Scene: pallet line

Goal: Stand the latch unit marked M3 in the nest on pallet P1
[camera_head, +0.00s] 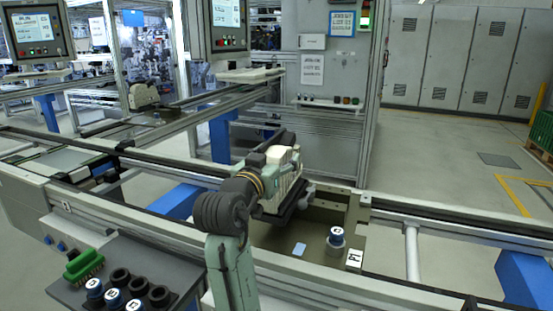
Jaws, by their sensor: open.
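Pallet P1 (315,268) sits on the near conveyor, with a white P1 label at its right front corner. A latch unit (336,237) with a blue top and white round mark stands upright on the pallet's right part; its mark is too small to read surely. I cannot tell whether it is in the nest. More blue-topped units (94,288) stand in the dark holder at lower left; their marks are also unclear. My gripper (297,201) is above the pallet's left rear part, left of the standing unit and apart from it. It is open; its fingertips are partly hidden.
A light blue patch (300,249) lies on the pallet. Conveyor rails (450,231) run left and right. A grey cabinet (326,95) stands behind; open floor is at right.

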